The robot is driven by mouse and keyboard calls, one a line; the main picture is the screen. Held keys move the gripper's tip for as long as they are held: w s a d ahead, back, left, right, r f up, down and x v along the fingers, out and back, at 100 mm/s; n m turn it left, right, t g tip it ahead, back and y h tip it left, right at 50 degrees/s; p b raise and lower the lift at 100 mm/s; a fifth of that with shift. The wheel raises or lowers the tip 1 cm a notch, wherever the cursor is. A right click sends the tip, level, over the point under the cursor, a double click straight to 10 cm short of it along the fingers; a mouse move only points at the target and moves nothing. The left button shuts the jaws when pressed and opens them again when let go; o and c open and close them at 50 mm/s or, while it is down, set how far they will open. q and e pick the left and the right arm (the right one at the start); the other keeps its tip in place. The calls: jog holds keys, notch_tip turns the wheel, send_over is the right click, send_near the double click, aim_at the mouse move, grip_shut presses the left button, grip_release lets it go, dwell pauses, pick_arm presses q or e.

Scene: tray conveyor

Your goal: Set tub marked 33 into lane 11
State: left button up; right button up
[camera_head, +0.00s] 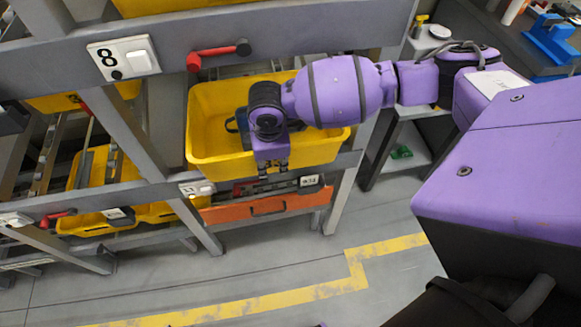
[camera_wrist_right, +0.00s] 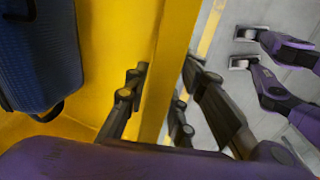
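A yellow tub (camera_head: 203,130) sits in the rack bay at the middle of the head view, with a dark blue case inside. No number 33 is readable on it. My right gripper (camera_head: 272,171) points down at the tub's near wall. In the wrist view the right gripper (camera_wrist_right: 162,112) has its fingers on both sides of the yellow wall (camera_wrist_right: 168,65), close against it; the blue case (camera_wrist_right: 38,55) lies on the inner side. A small plate (camera_head: 197,188) below the tub's left corner seems to read 11, though it is blurred. My left gripper is not in view.
An orange bin (camera_head: 262,207) lies below the tub. More yellow tubs (camera_head: 95,222) stand at lower left. The floor in front, with a yellow line (camera_head: 270,300), is clear.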

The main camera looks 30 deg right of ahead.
jog(key=shift+r, duration=0.1)
notch_tip(320, 180, up, 13)
jog(key=s+p, duration=0.1)
jog(key=s+a+f+m+t+y, duration=0.2)
jog(key=s+a+f+m+y, duration=0.15)
jog(key=a+f, duration=0.45)
jog(key=s+a+f+m+t+y, duration=0.2)
jog(key=s+a+f+m+y, duration=0.15)
jog(key=a+f, duration=0.45)
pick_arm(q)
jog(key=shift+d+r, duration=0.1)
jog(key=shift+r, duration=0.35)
pick_arm(e)
jog(key=s+d+f+m+t+h, duration=0.1)
jog(key=s+d+f+m+h, duration=0.2)
jog(key=s+d, duration=0.6)
jog(key=s+d+f+m+t+h, duration=0.2)
jog(key=s+d+f+m+h, duration=0.1)
jog(key=s+d+f, duration=0.5)
jog(key=shift+s+d+f+m, duration=0.15)
jog(key=shift+s+d+m, duration=0.6)
jog(key=shift+d, duration=0.1)
